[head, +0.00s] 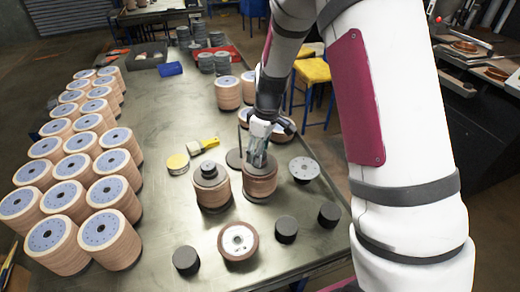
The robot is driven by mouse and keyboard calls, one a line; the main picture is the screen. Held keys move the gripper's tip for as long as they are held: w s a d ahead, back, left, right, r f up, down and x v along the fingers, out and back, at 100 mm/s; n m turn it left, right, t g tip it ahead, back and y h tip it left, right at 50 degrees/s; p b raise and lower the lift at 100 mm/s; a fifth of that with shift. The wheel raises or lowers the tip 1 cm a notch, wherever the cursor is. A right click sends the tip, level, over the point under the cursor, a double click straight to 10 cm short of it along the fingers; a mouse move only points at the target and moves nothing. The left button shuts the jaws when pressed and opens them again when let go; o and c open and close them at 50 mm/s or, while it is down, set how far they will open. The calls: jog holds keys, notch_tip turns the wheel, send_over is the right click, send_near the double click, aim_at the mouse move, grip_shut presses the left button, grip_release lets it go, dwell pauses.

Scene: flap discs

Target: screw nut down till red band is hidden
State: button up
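My gripper (257,157) points down over the top of a brown flap-disc stack (260,188) near the middle of the table. Its fingers are at the top centre of that stack, and whether they are open or shut on something is too small to tell. The nut there is hidden by the gripper, and I cannot make out a red band. To its left, a second disc stack (213,195) has a black round piece (208,170) on top.
The metal table (170,215) carries many disc stacks (110,240) at left. In front are a single flap disc (238,241) and black cylinders (186,260). A grey round plate (304,169) lies at right.

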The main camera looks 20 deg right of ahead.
jog(key=shift+r, duration=0.1)
notch_tip(320, 180, up, 12)
jog(key=s+d, duration=0.1)
jog(key=shift+c, duration=1.3)
jog(key=shift+w+a+f+m+g+h, duration=0.2)
jog(key=shift+f+m, duration=1.95)
jog(key=shift+m, duration=2.35)
jog(key=shift+w+a+f+m+g+h, duration=0.15)
jog(key=shift+f+m, duration=1.95)
jog(key=shift+m, duration=2.4)
jog(key=shift+w+a+f+m+g+h, duration=0.2)
jog(key=shift+f+m, duration=1.95)
jog(key=shift+m, duration=2.35)
